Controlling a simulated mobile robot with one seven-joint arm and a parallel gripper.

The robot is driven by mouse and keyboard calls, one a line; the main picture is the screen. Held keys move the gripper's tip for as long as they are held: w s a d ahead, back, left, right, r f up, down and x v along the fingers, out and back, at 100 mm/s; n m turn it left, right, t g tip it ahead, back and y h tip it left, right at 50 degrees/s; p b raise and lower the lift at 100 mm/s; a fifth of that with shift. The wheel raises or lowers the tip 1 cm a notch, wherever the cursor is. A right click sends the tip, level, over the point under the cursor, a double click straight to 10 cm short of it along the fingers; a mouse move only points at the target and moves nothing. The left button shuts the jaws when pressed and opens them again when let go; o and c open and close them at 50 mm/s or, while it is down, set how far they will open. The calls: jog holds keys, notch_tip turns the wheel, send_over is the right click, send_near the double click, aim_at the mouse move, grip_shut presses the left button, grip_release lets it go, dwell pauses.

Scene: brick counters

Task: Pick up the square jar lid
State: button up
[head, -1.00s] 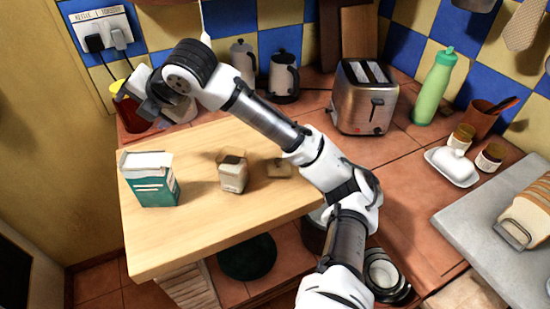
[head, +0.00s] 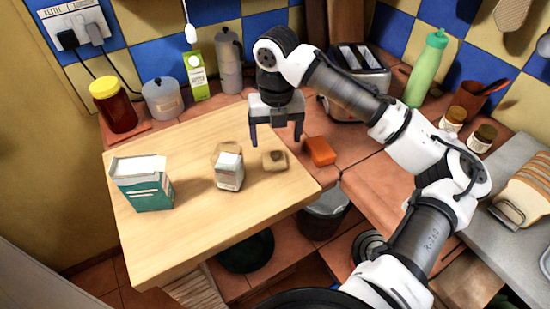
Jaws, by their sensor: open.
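A small square beige piece with a dark centre, which looks like the square jar lid (head: 274,160), lies flat on the light wooden board (head: 215,228) near its right edge. A small pale square jar or box (head: 229,171) stands just left of it. My gripper (head: 276,142) points down with its two fingers spread and empty. In the picture it sits just above the lid, apart from it; its exact height over the board is hard to tell. Nothing hides the lid.
A teal-and-white carton (head: 143,183) stands at the board's left. A red-brown jar with yellow lid (head: 115,106), a grey canister (head: 162,99) and a green carton (head: 196,76) stand behind. An orange block (head: 319,151) lies right of the board. The toaster (head: 356,70) is behind my arm.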

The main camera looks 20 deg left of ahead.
aim_at(274, 153)
jog(key=shift+a+f+p, duration=0.15)
jog(key=shift+f+p, duration=0.35)
jog(key=shift+f, duration=1.35)
jog(key=shift+a+f+p, duration=0.1)
jog(key=shift+f+p, duration=0.4)
jog(key=shift+f, duration=1.35)
jog(key=c, duration=1.1)
jog(key=shift+o, duration=0.2)
jog(key=shift+r, duration=0.15)
